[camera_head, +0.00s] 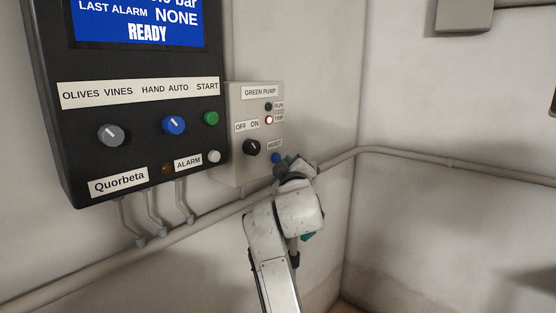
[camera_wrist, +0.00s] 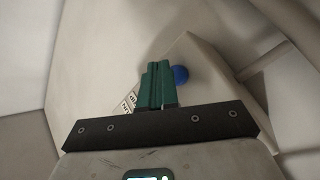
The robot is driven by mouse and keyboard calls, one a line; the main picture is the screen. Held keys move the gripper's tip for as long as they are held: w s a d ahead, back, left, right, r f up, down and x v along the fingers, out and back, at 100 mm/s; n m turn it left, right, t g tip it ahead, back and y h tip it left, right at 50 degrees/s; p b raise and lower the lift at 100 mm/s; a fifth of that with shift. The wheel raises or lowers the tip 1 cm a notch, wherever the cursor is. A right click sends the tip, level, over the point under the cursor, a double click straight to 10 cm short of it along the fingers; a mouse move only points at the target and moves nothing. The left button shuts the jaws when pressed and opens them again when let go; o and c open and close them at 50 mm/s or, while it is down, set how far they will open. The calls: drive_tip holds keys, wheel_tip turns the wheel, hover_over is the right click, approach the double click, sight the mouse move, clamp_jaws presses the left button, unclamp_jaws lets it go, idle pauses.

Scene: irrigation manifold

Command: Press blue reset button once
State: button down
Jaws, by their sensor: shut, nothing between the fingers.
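The blue reset button (camera_head: 276,158) is at the bottom right of the grey green-pump box (camera_head: 240,165), under the RESET label (camera_head: 275,145). My gripper is beside it at the box's lower right edge, mostly hidden behind my wrist in the head view. In the wrist view the round blue button (camera_wrist: 181,74) shows just right of the tips of my green fingers (camera_wrist: 158,68). The fingers are closed together and empty. I cannot tell whether they touch the box face, and I see no clear contact with the button.
A black panel (camera_head: 140,135) with knobs, a green start button (camera_head: 211,118) and a blue screen (camera_head: 138,20) is left of the box. The black OFF/ON knob (camera_head: 251,147) is near the reset button. The TRIP lamp (camera_head: 269,120) shows red. A pipe (camera_head: 405,156) runs along the wall.

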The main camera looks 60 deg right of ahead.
drive_tip(key=shift+w, duration=0.1)
drive_tip(key=shift+w+d, duration=0.1)
drive_tip(key=shift+w, duration=0.2)
drive_tip(key=shift+w+d, duration=0.1)
drive_tip(key=shift+w, duration=0.4)
idle(1.0)
drive_tip(key=shift+s, duration=0.1)
drive_tip(key=shift+s+a+p, duration=0.2)
drive_tip(key=shift+s+p, duration=0.3)
drive_tip(key=shift+s, duration=0.3)
drive_tip(key=s+p, duration=0.1)
drive_tip(key=s, duration=0.1)
drive_tip(key=s+a+p, duration=0.1)
drive_tip(key=s, duration=0.2)
drive_tip(key=shift+a, duration=0.1)
idle(0.3)
drive_tip(key=shift+w+f, duration=0.1)
idle(0.8)
